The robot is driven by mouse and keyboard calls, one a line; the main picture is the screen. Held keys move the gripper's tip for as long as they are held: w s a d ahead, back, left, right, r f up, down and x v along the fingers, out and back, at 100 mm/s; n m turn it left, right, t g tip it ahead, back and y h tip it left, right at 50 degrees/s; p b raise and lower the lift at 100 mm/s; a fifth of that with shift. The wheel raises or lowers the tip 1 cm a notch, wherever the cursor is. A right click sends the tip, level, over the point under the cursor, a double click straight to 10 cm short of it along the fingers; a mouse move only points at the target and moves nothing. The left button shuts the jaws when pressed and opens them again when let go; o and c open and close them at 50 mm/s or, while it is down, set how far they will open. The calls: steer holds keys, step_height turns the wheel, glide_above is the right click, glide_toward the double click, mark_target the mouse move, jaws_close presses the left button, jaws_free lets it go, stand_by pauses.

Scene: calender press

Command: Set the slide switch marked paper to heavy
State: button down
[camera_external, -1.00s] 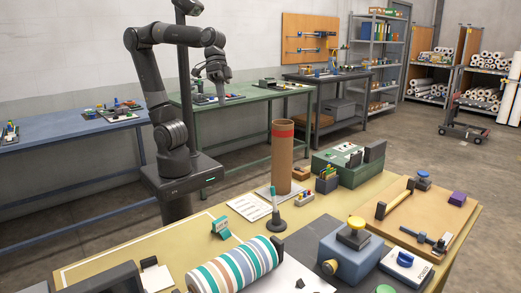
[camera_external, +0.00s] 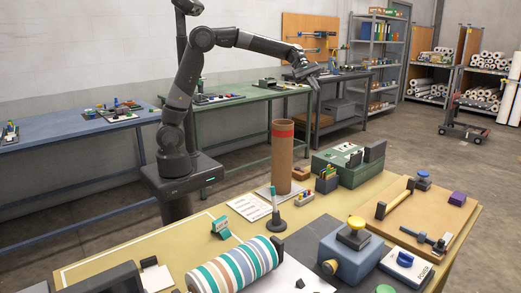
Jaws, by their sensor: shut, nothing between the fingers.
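I cannot read a label "paper" on any control, so I cannot tell which one is the slide switch. A green box (camera_external: 330,168) on the near table has a white panel (camera_external: 347,148) with small dark parts on top, too small to make out. A blue-and-dark sliding piece (camera_external: 425,238) lies on the wooden board at the right. My gripper (camera_external: 315,84) is shut and empty, pointing down in the air beyond and above the green box, clear of everything on the near table.
A tall brown tube with a red band (camera_external: 282,155) stands left of the green box. A striped roll (camera_external: 238,264), a blue block with a yellow knob (camera_external: 351,250) and a blue rotary knob marked power (camera_external: 405,260) are nearer. The tan tabletop (camera_external: 130,250) is mostly clear at left.

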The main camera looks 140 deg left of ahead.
steer(key=s+a+f+n+t+y, duration=0.2)
steer(key=s+a+n, duration=0.2)
steer(key=s+a, duration=0.45)
steer(key=s+a+f+n+t+y, duration=0.15)
steer(key=s+a+n, duration=0.3)
steer(key=a, duration=0.75)
step_height(320, 180, down, 22)
steer(key=shift+r, duration=0.15)
steer(key=shift+d+h, duration=0.1)
steer(key=shift+h, duration=0.15)
glide_toward(345, 146)
steer(key=x, duration=0.4)
steer(key=shift+w+a+f, duration=0.2)
steer(key=shift+w, duration=0.6)
